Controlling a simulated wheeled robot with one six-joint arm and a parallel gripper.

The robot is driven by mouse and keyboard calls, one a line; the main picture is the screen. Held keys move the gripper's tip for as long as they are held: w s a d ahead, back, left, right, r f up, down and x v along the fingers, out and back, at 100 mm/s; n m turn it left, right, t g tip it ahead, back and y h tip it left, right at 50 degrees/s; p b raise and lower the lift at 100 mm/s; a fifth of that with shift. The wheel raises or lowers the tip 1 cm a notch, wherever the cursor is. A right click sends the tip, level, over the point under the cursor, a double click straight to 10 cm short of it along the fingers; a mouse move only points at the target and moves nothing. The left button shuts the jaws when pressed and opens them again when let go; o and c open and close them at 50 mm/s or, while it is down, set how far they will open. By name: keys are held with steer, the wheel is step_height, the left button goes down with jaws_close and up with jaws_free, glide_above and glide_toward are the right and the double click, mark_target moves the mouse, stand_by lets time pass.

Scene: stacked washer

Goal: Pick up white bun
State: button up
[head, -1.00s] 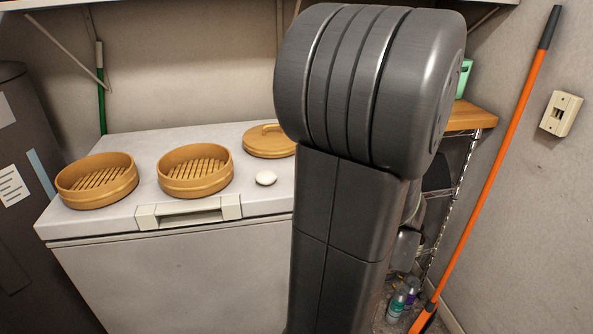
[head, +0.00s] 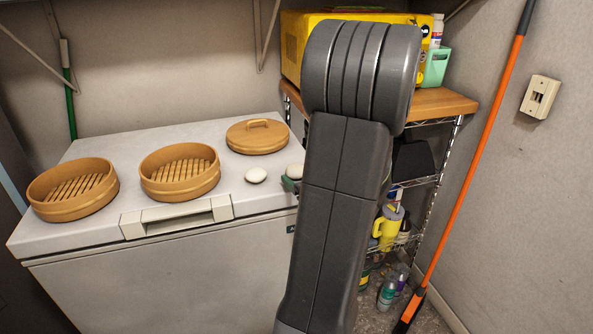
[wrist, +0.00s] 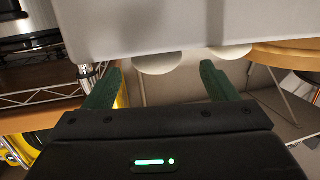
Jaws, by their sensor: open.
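Two white buns lie on the pale freezer top (head: 110,155) in the head view. The left bun (head: 256,175) is fully in sight; the right bun (head: 294,171) is partly covered by my arm. A green fingertip of my gripper (head: 290,185) shows beside the right bun. In the wrist view, which looks upside down, my gripper (wrist: 161,69) is open with green fingers. One bun (wrist: 158,63) appears between the fingertips, and the other bun (wrist: 230,51) is beyond the right finger. Nothing is held; contact cannot be told.
Two round steamer baskets (head: 73,189) and (head: 180,172) stand left on the freezer. A wooden lid (head: 257,136) lies behind the buns. A wire shelf (head: 440,190) with a yellow box (head: 300,45) stands right. An orange pole (head: 478,140) leans at the wall.

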mark_target(297, 169)
steer(key=shift+d+p+x, duration=0.2)
steer(key=shift+p+x, duration=0.5)
steer(key=shift+x, duration=1.85)
steer(key=c, duration=1.1)
step_height(297, 169, up, 10)
